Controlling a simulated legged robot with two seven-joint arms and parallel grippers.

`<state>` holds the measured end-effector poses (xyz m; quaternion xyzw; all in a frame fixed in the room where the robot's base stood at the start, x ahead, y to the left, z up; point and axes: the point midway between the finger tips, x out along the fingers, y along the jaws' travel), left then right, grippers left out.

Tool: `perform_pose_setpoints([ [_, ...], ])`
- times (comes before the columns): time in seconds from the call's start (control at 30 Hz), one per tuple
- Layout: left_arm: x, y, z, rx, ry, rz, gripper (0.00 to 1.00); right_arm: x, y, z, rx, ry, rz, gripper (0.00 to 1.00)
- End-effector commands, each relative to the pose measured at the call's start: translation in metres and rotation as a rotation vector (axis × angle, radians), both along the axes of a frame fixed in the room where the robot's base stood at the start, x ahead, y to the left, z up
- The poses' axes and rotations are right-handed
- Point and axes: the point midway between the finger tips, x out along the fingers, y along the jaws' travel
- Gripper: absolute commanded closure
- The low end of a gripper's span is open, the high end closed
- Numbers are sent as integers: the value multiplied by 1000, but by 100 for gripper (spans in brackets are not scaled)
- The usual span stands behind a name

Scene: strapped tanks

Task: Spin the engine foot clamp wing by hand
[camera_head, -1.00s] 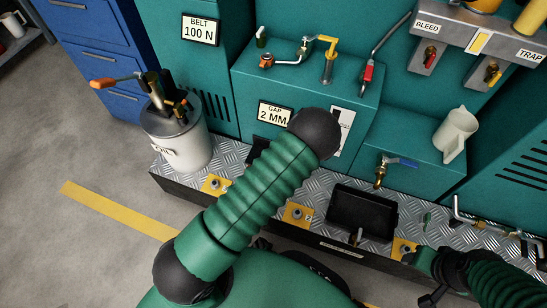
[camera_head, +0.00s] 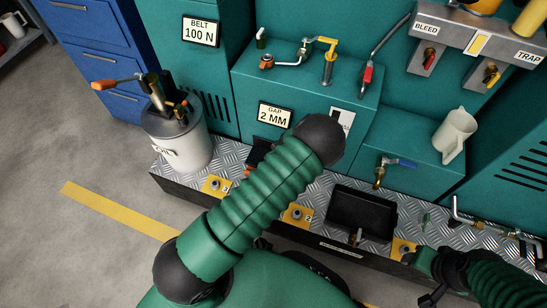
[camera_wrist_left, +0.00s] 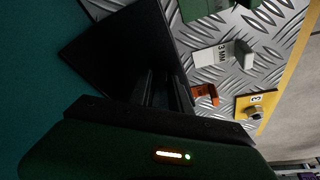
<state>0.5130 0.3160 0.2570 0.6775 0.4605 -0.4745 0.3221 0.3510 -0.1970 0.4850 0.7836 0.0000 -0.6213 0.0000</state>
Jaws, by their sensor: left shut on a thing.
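My left gripper (camera_wrist_left: 165,92) is shut; its dark fingers show in the left wrist view in front of a black panel (camera_wrist_left: 115,48). An orange piece (camera_wrist_left: 206,95), perhaps the clamp wing, sits right beside the fingers; the grip itself is too dark to see clearly. In the head view my left arm hides the gripper, and a bit of orange (camera_head: 248,171) shows at the arm's edge. A yellow foot plate (camera_wrist_left: 257,108) marked 3, with a bolt, lies right of the fingers. My right gripper (camera_head: 432,264) is at the lower right, its fingers unclear.
A grey block marked 3 MM (camera_wrist_left: 222,55) lies on the tread plate. A white can with a hand pump (camera_head: 183,145) stands left. Teal cabinets, a lever valve (camera_head: 392,162) and a beige jug (camera_head: 455,134) stand behind.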

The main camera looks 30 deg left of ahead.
Motion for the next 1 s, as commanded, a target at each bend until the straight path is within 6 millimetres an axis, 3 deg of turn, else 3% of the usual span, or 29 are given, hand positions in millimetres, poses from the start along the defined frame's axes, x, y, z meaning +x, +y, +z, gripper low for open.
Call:
perform_pose_setpoints([
  [0.07,3,-2,3,5,1,93,100,0,0,9,0,0,0,45],
  [0.2,6,-2,-1,2,-1,300,100,0,0,5,0,0,0,45],
  [0.53,7,-3,0,-1,-3,352,100,0,0,4,0,0,0,45],
  [0.7,10,-1,-3,1,-3,547,100,0,0,-8,0,0,0,45],
  [0.73,11,-1,-1,0,-4,567,75,0,0,-7,0,0,0,45],
  [0.8,10,-2,1,-1,-2,562,66,0,0,-4,0,0,0,45],
  [0.83,10,-1,1,-1,-3,561,62,0,0,-4,0,0,0,45],
  [1.0,10,-1,1,-1,-3,560,62,0,0,-4,0,0,0,45],
])
